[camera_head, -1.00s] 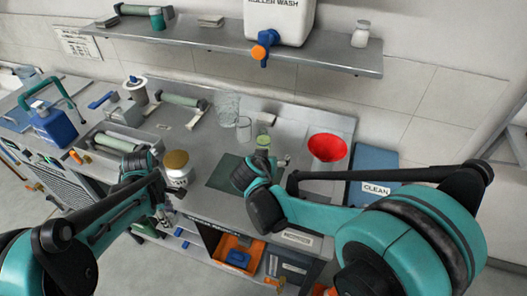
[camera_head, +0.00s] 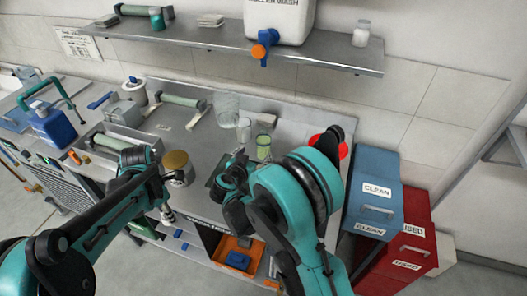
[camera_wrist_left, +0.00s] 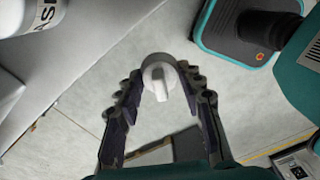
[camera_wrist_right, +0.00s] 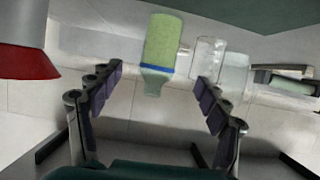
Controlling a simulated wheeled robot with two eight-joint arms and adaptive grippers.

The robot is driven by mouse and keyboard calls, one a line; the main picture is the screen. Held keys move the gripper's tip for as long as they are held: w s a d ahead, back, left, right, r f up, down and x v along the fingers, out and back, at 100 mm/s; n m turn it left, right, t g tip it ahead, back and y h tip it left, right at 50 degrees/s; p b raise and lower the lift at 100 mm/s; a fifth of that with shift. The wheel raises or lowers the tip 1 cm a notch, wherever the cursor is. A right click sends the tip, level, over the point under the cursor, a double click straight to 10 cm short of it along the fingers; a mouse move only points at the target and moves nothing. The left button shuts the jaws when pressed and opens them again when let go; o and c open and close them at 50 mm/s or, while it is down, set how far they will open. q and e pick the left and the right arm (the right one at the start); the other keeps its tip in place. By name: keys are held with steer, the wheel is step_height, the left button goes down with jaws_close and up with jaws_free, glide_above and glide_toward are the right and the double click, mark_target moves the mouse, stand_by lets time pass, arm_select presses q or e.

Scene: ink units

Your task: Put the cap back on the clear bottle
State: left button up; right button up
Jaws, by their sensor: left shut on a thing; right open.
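The clear bottle (camera_head: 264,147) holds green liquid and stands upright on the bench. In the right wrist view it appears inverted (camera_wrist_right: 162,42), with a blue band and an open-looking neck. My right gripper (camera_head: 235,168) is open; in its wrist view the bottle shows between and beyond the spread fingers (camera_wrist_right: 160,82), apparently not touched. My left gripper (camera_wrist_left: 160,88) is shut on a small white cap (camera_wrist_left: 158,78) with a raised middle. The left gripper points down over the floor, in front of the bench edge; its fingers are only partly visible in the head view (camera_head: 167,213).
A gold-lidded jar (camera_head: 177,164) stands at the bench front edge, close to my left gripper. Glass beakers (camera_head: 228,108) stand behind the bottle. Blue (camera_head: 376,175) and red bins stand right.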

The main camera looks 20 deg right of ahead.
mark_target(261, 148)
arm_select(q)
steer(key=shift+f+b, duration=0.55)
steer(key=shift+f, duration=0.2)
arm_select(e)
steer(key=x, duration=0.4)
steer(key=shift+w+d+f, duration=0.15)
steer(key=shift+w+f, duration=0.05)
steer(key=shift+f, duration=0.1)
steer(key=shift+w+d, duration=0.15)
steer(key=shift+w, duration=0.1)
arm_select(q)
steer(key=shift+f+b, duration=0.3)
steer(key=shift+b, duration=0.05)
arm_select(e)
steer(key=shift+w+d+f, duration=0.3)
steer(key=shift+w, duration=0.05)
steer(key=b+x, duration=0.1)
steer(key=x, duration=0.3)
steer(key=shift+w+f, duration=0.1)
steer(key=shift+w, duration=0.05)
arm_select(q)
steer(key=shift+f, duration=0.75)
arm_select(e)
steer(key=c, duration=1.7)
